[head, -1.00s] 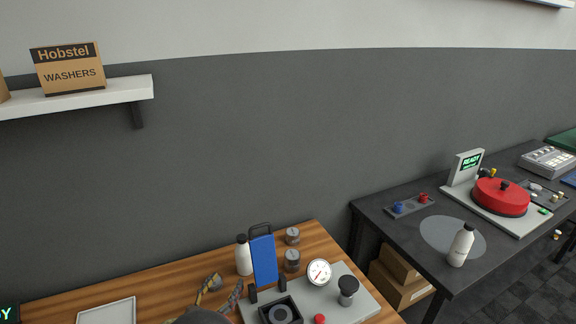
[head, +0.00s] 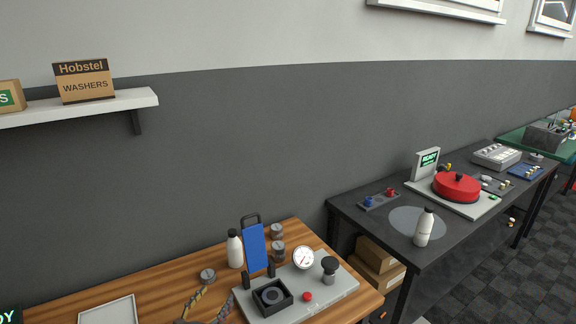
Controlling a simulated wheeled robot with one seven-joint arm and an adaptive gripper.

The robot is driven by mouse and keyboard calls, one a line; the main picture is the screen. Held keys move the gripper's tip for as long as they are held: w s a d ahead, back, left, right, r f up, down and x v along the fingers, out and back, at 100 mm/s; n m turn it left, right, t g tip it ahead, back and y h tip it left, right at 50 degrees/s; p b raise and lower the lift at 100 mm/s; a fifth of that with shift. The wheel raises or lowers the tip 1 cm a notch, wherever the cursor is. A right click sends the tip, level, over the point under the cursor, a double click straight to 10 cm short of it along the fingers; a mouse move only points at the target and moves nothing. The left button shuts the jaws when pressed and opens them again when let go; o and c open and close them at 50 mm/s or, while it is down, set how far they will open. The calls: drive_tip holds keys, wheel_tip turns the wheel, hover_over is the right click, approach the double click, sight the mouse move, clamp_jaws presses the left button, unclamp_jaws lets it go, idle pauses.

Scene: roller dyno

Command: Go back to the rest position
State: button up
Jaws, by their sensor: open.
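My gripper (head: 213,299) shows at the bottom edge of the head view, low over the wooden bench (head: 165,287). Its two fingers are apart, with nothing seen between them. The rest of my arm is mostly below the picture. A grey round metal part (head: 208,275) appears just beyond the fingertips; I cannot tell whether they touch it. The grey fixture plate (head: 335,290) is to the right of the gripper.
The fixture carries a blue upright panel (head: 256,248), a gauge (head: 303,257) and a black knob (head: 329,265). A white bottle (head: 235,249) stands behind. A dark table (head: 350,212) with a red roller unit (head: 457,186) is at right. A shelf (head: 140,100) hangs at left.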

drive_tip(key=d+r+m+g+h, duration=0.25)
drive_tip(key=d+r+m, duration=0.2)
drive_tip(key=d, duration=0.45)
drive_tip(key=d+r+m+g+h, duration=0.1)
drive_tip(key=d+r+m+g, duration=0.3)
drive_tip(key=d, duration=0.6)
drive_tip(key=s+d+r+m+g, duration=0.2)
drive_tip(key=s+d+r+m, duration=0.15)
drive_tip(key=d, duration=0.45)
drive_tip(key=s+d+r+m+g, duration=0.3)
drive_tip(key=s+d, duration=0.1)
drive_tip(key=d, duration=0.3)
drive_tip(key=s+d+r+m+g+y, duration=0.1)
drive_tip(key=s+d+m+y, duration=0.1)
drive_tip(key=s+d+m, duration=0.35)
drive_tip(key=s+d+r+m+g+y, duration=0.1)
drive_tip(key=s+d+r+m+y, duration=0.15)
drive_tip(key=s, duration=0.55)
drive_tip(key=s+r+m+t+y, duration=0.1)
drive_tip(key=s+m+t+y, duration=0.1)
drive_tip(key=s+m+y, duration=0.3)
drive_tip(key=s+m, duration=0.3)
drive_tip(key=s, duration=0.2)
drive_tip(key=shift+s+a+r+t, duration=0.3)
drive_tip(key=shift+s+a+t, duration=0.05)
drive_tip(key=shift+s, duration=0.05)
